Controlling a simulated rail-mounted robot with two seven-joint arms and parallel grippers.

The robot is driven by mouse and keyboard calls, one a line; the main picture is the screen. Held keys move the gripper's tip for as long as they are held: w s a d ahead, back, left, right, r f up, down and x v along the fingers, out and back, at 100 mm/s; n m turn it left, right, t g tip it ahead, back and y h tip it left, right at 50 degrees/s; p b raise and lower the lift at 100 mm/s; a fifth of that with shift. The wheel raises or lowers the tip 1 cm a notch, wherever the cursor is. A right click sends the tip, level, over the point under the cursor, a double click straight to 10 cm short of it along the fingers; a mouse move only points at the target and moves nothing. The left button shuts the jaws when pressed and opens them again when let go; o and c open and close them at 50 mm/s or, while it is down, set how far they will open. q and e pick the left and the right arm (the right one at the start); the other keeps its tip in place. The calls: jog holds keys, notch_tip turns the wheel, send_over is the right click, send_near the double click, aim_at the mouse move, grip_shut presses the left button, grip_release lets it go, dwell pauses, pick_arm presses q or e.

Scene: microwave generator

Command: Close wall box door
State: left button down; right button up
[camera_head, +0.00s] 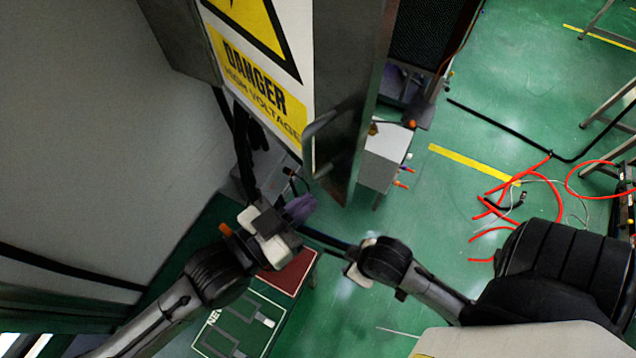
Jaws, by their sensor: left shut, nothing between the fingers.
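The wall box door (343,110) stands open at the top centre, seen from above. It is a grey metal panel with a curved handle (322,128) on its left face. A yellow and white high-voltage danger sign (255,75) is beside the handle. My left gripper (298,208) is just below the door's lower end, shut and empty, apart from the handle as far as I can tell. My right gripper (345,255) is below and right of the door; its fingers are not clear. The inside of the box is not clearly visible.
A large grey wall panel (95,150) fills the left. A small white-topped unit (385,155) stands right of the door. Red hoses (545,190) and a black cable (500,122) lie on the green floor at right.

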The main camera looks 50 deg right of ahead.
aim_at(329, 186)
pick_arm(q)
jog(key=shift+s+d+p, duration=0.2)
jog(key=shift+d+p, duration=0.4)
jog(key=shift+d, duration=0.95)
jog(key=shift+d, duration=0.15)
